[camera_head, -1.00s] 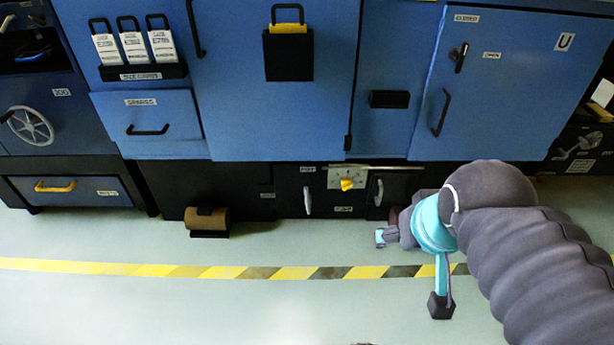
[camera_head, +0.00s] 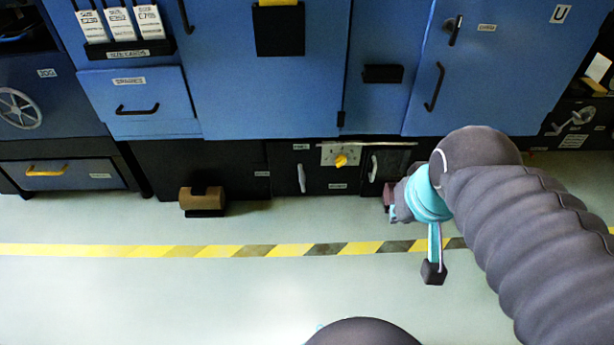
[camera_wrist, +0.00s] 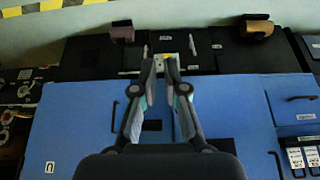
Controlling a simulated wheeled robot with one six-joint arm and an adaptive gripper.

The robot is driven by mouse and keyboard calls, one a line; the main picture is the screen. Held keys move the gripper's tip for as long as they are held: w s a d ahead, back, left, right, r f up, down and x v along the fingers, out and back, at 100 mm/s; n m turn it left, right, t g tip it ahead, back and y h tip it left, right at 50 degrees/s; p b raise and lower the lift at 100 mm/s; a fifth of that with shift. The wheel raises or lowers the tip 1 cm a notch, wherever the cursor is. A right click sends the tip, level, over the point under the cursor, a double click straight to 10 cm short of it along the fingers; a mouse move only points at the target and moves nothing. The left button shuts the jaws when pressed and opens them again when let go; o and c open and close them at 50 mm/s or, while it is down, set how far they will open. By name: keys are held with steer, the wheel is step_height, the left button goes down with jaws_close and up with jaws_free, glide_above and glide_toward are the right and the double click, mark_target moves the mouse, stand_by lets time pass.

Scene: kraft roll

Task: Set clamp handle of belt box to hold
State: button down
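A low black box front (camera_head: 318,186) runs under the blue cabinets. It carries a pale plate (camera_head: 327,159) with a yellow knob (camera_head: 341,160). An upright pale handle (camera_head: 301,178) is left of the plate and another (camera_head: 373,168) is right of it. The labels are too small to read, so I cannot tell which part is the belt box's clamp handle. In the wrist view the plate (camera_wrist: 165,63) and knob (camera_wrist: 167,56) show beyond my gripper (camera_wrist: 160,59), whose two fingers are apart with nothing between them. In the head view my gripper (camera_head: 393,213) is low, right of the right handle.
A brown roll (camera_head: 201,197) sits on a black holder at the cabinet foot. A dark reddish block (camera_head: 389,195) is close behind my gripper. Blue cabinet doors (camera_head: 270,90) rise above. The floor is clear around a yellow-black stripe (camera_head: 190,251).

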steer(key=w+d+f+m+g+y+b, duration=0.1)
steer(key=w+f+m+y, duration=0.25)
steer(key=w+f, duration=0.8)
steer(key=w+d+f+m+g+y+b, duration=0.2)
steer(key=w+f+y, duration=0.35)
steer(key=f, duration=1.15)
steer(key=w+d+f+m+g+y+b, duration=0.1)
steer(key=w+f+m+y, duration=0.25)
steer(key=w+f, duration=0.85)
steer(key=w+d+f+t+y, duration=0.2)
steer(key=w+f+t, duration=0.3)
steer(key=w, duration=0.1)
steer(key=w+d+r+n+t, duration=0.2)
steer(key=w+r+n+t, duration=0.1)
steer(key=w+r, duration=0.2)
steer(key=shift+w, duration=0.2)
